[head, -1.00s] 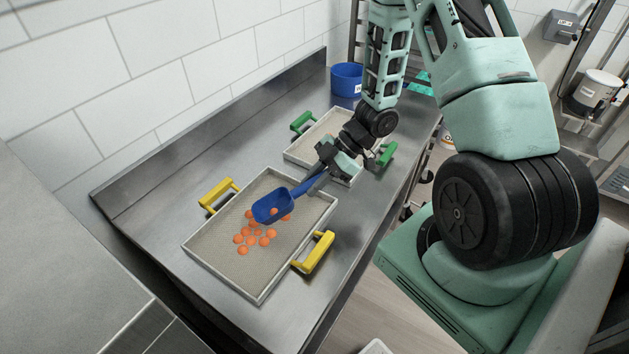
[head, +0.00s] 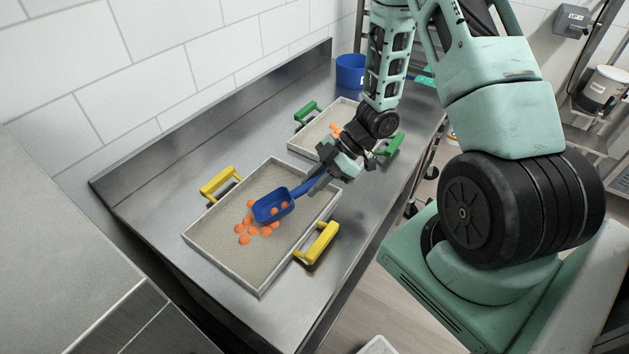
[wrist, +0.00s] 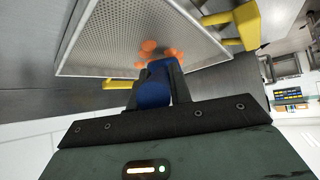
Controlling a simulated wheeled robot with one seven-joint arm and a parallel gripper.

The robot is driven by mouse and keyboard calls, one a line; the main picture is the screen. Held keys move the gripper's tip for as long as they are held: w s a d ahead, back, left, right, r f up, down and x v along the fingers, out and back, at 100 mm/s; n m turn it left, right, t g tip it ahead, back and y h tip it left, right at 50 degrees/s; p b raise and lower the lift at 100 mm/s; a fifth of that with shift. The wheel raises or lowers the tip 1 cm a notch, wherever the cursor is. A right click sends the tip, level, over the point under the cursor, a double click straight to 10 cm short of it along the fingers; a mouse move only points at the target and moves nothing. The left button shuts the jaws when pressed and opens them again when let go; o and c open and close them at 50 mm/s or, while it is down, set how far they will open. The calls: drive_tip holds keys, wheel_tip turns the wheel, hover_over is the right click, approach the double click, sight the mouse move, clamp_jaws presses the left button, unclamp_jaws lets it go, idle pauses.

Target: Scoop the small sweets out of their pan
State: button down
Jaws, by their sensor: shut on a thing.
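A blue scoop (head: 270,206) is held by its handle in my gripper (head: 322,174), over the near pan. A few orange sweets show in its bowl. The near pan (head: 205,250) is a shallow tray with a perforated-looking floor and yellow handles. Several orange sweets (head: 243,239) lie on its floor around and below the scoop. In the wrist view the gripper (wrist: 158,90) is shut on the blue handle (wrist: 153,88), with orange sweets (wrist: 149,46) beyond it. I cannot tell whether the bowl touches the pan floor.
A second pan with green handles (head: 307,113) stands behind, with some orange pieces (head: 335,130) showing beside my wrist. A blue bucket (head: 350,73) stands at the back. A tiled wall with a metal backsplash (head: 230,105) bounds the left side. Bare counter (head: 160,215) lies left of the near pan.

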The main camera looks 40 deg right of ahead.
drive_tip(key=shift+a, duration=0.15)
wheel_tip(320, 180, up, 6)
drive_tip(key=p, duration=0.7)
drive_tip(key=shift+r, duration=0.2)
drive_tip(key=shift+f, duration=0.1)
